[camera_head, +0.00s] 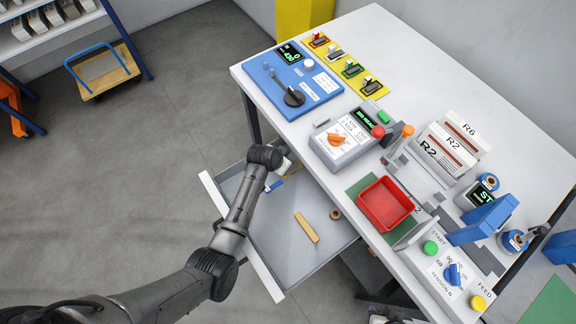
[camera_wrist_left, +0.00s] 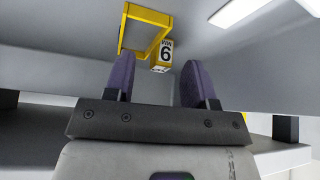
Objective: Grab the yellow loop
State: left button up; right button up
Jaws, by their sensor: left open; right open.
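In the left wrist view the yellow loop (camera_wrist_left: 148,14) is an angular, open frame near a grey surface, with a white and yellow tag (camera_wrist_left: 164,54) marked 6 at its lower right. My left gripper (camera_wrist_left: 158,74) is open, its two purple fingers apart and pointing toward the loop. The loop appears beyond the fingertips, and no contact is visible. In the head view my left arm reaches over the open drawer to the table's near edge, where its gripper is mostly hidden. My right gripper (camera_head: 388,320) shows only as a dark sliver at the bottom edge.
The open grey drawer (camera_head: 275,235) holds a wooden strip (camera_head: 306,227) and a small brown ring (camera_head: 335,214). The white table (camera_head: 420,55) above carries a blue panel (camera_head: 310,88), a red tray (camera_head: 372,201) and several control boxes.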

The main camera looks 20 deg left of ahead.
pick_arm(q)
jog(key=shift+w+f, duration=0.3)
jog(key=shift+f, duration=0.25)
jog(key=shift+d, duration=0.1)
grip_shut()
jog(key=shift+r, duration=0.1)
